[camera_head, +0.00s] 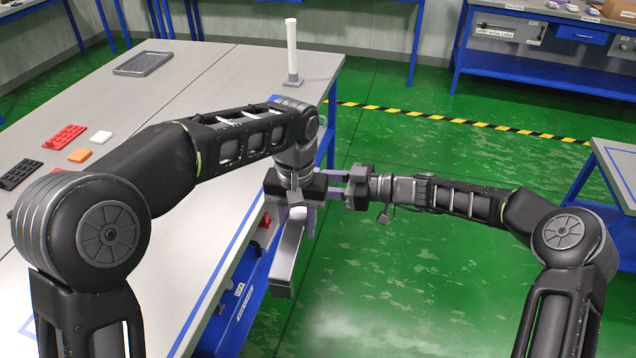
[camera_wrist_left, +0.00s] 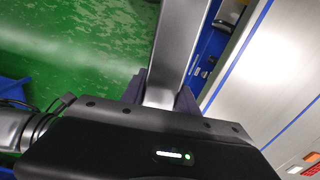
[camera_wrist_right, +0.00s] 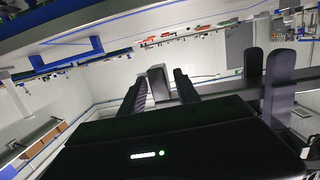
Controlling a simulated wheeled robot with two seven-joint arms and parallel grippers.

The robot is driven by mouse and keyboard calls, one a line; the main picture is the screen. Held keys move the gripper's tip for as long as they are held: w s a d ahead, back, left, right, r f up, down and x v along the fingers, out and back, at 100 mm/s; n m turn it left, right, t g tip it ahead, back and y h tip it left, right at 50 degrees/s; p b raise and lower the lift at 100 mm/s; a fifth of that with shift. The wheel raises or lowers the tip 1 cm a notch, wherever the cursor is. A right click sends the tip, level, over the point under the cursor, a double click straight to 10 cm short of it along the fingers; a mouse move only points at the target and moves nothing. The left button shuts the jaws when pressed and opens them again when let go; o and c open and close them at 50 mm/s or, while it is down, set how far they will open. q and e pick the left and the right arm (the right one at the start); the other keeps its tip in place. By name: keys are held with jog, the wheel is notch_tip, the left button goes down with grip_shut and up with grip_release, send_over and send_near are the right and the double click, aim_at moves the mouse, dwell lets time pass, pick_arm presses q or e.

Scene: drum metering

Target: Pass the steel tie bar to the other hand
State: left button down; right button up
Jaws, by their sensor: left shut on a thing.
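The steel tie bar (camera_head: 290,245) is a long grey bar that hangs down, tilted, from my left gripper (camera_head: 297,212). In the left wrist view, the bar (camera_wrist_left: 181,50) runs up and away from between the dark fingers of my left gripper (camera_wrist_left: 160,98), which is shut on it. My right gripper (camera_head: 332,184) comes in from the right, its fingers pointing at my left gripper and close to it. In the right wrist view, a grey block (camera_wrist_right: 158,82), seemingly the bar's end, shows between the open fingers of my right gripper; contact cannot be told.
A long grey table (camera_head: 215,75) lies at the left. It carries a grey tray (camera_head: 143,63), a white post on a grey base (camera_head: 292,50), a red block (camera_head: 65,136), an orange piece (camera_head: 80,155) and a white piece (camera_head: 101,137). Green floor (camera_head: 430,260) is clear beneath the bar.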

aim_at(298, 214)
grip_shut()
dwell(1.0)
pick_arm(q)
jog(key=c, duration=0.9)
grip_release()
jog(key=shift+o, duration=0.2)
jog(key=shift+r, duration=0.15)
notch_tip(298, 214, up, 6)
jog(key=shift+r, duration=0.65)
